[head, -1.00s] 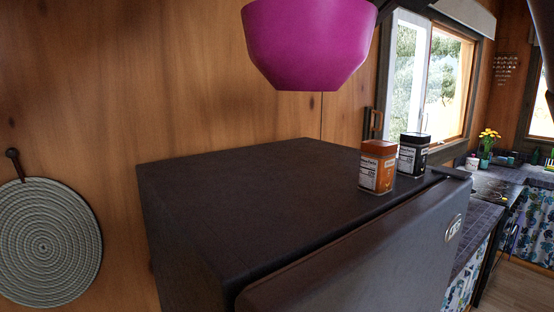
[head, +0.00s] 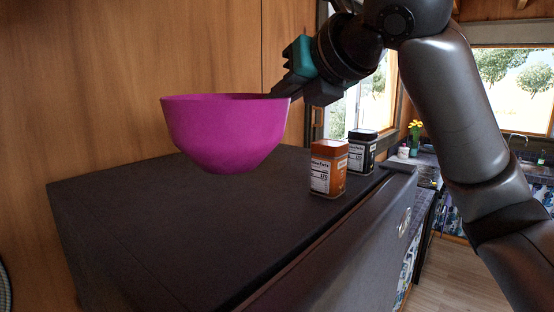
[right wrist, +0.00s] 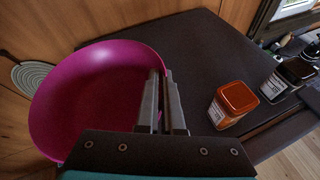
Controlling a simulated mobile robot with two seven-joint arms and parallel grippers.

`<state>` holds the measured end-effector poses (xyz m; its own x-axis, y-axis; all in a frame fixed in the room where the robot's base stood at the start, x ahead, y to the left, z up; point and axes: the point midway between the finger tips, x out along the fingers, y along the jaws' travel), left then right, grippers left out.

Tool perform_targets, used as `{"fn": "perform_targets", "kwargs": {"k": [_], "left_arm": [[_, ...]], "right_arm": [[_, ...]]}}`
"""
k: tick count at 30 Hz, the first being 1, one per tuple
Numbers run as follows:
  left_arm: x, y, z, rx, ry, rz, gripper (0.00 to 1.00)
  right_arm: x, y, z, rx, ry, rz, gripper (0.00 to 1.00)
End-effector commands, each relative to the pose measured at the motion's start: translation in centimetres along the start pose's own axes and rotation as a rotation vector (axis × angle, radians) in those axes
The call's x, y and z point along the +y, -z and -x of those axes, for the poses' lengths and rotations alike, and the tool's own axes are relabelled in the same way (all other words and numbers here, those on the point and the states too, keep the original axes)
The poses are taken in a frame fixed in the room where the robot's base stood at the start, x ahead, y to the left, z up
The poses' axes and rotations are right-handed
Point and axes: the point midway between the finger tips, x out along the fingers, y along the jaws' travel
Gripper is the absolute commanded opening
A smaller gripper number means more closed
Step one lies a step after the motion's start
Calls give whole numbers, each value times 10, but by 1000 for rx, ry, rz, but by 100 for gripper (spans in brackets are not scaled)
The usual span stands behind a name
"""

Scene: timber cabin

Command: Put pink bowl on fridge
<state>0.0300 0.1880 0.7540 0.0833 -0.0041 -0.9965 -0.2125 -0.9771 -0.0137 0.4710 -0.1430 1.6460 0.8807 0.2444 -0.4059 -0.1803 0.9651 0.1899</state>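The pink bowl (head: 225,135) is upright above the dark top of the fridge (head: 150,215); whether its base touches the top is hard to tell. My right gripper (head: 283,92) comes in from the right and is shut on the bowl's right rim. In the right wrist view the bowl (right wrist: 85,100) is on the left, its rim between the two fingers (right wrist: 163,90). The fridge top (right wrist: 205,50) shows beyond it. My left gripper is not in view.
An orange tin (head: 328,167) and a black tin (head: 362,151) stand on the fridge top's right side, near the front edge. The wooden wall (head: 100,80) is behind. The left and front of the fridge top are clear.

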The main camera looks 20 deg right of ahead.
Motion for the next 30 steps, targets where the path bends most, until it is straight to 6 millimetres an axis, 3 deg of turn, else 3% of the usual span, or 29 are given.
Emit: {"fn": "perform_targets", "kwargs": {"k": [3, 9, 24, 30], "left_arm": [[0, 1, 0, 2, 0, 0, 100], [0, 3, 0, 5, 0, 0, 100], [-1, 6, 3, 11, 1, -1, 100], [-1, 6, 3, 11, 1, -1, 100]], "right_arm": [[-5, 21, -9, 2, 1, -1, 0], [-10, 44, -20, -1, 1, -2, 0], [-17, 78, -35, 0, 0, -2, 0], [-18, 82, -37, -4, 0, -1, 0]]}}
